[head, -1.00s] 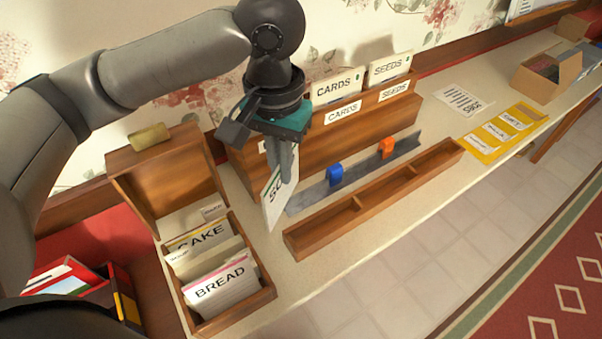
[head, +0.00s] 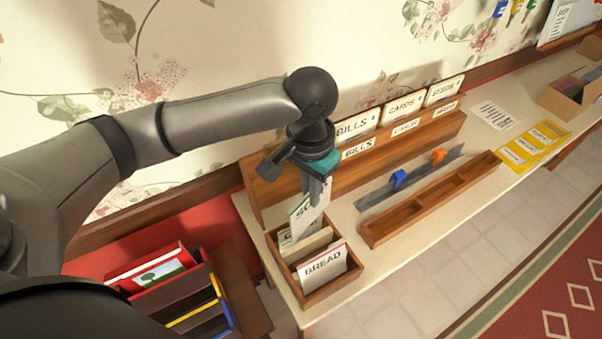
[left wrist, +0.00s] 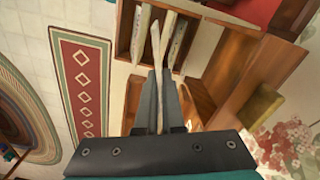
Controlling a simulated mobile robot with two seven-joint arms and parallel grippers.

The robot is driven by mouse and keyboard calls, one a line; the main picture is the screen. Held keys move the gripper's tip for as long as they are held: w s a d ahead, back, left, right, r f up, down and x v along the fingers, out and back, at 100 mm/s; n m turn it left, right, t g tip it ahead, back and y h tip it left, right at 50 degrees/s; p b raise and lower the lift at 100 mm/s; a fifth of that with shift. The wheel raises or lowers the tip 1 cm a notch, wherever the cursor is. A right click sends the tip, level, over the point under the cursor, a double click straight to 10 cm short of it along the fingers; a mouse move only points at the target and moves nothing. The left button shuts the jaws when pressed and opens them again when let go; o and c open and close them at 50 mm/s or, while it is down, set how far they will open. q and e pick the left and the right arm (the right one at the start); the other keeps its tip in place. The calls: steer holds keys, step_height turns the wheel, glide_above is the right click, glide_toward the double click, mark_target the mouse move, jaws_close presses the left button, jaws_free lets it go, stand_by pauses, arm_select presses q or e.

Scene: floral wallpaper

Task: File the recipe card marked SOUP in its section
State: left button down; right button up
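My left gripper (head: 316,190) is shut on the white SOUP card (head: 307,214), whose lettering is partly hidden by the fingers. The card hangs tilted over the back part of the open wooden recipe box (head: 338,285). The BREAD card (head: 324,266) stands at the box's front, with other cards behind it; the CAKE card is mostly hidden. In the left wrist view, the held card (left wrist: 156,50) shows edge-on between the fingers (left wrist: 160,105), beside cards in the box (left wrist: 123,30). I cannot tell whether its lower edge is inside the box. My right gripper is not in view.
A wooden rack (head: 425,128) with BILLS, CARDS and SEEDS sections stands behind. A grey rail with blue (head: 398,178) and orange clips and a long divided tray (head: 430,205) lie to the right. Colourful folders (head: 165,275) are at lower left.

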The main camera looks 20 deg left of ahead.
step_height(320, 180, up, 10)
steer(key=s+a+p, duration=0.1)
steer(key=p, duration=0.8)
arm_select(q)
step_height(320, 180, down, 9)
steer(key=s+d+m+b, duration=0.1)
steer(key=m+b, duration=0.3)
steer(key=b, duration=0.1)
steer(key=shift+s+d, duration=0.4)
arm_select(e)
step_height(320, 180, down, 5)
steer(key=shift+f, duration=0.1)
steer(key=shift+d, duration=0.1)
arm_select(q)
steer(key=shift+f+b, duration=1.3)
steer(key=shift+f, duration=1.6)
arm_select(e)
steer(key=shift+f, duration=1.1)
